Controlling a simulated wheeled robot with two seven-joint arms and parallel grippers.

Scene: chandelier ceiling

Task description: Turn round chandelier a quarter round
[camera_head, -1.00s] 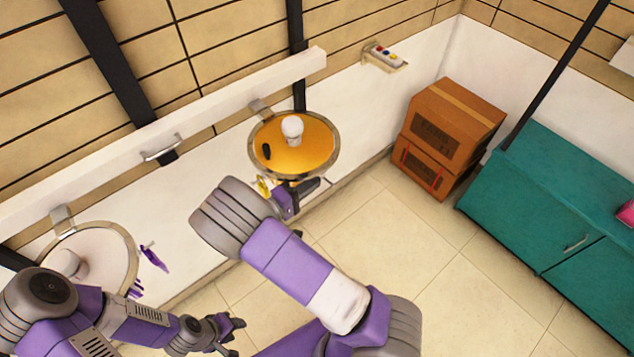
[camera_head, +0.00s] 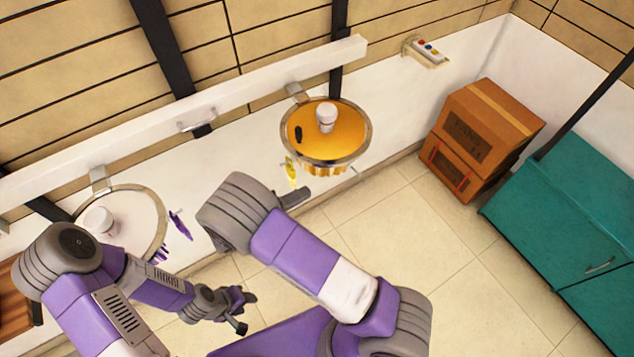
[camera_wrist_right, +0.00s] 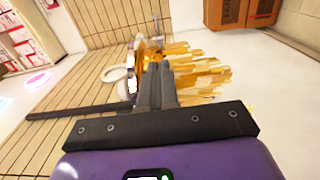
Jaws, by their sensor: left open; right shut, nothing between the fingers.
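A round chandelier (camera_head: 347,147) with an orange-gold disc, metal rim and white bulb-like piece hangs by the white beam in the head view. Gold strips hang under its rim; the right wrist view shows these gold strips (camera_wrist_right: 205,75) just beyond the fingers. A second round chandelier (camera_head: 138,213), pale with purple pieces, is at the left, partly hidden by my left arm. My right gripper (camera_head: 294,198) is shut and empty, just below and left of the gold chandelier; contact with it cannot be told. My left gripper (camera_head: 243,309) is open and empty, lower left, apart from both.
A white beam (camera_head: 260,88) runs along the wall behind the chandeliers. Stacked brown boxes (camera_head: 480,130) and a teal cabinet (camera_head: 570,220) stand at the right. A small panel with coloured buttons (camera_head: 427,50) is on the far wall. The tiled floor (camera_head: 400,240) between is clear.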

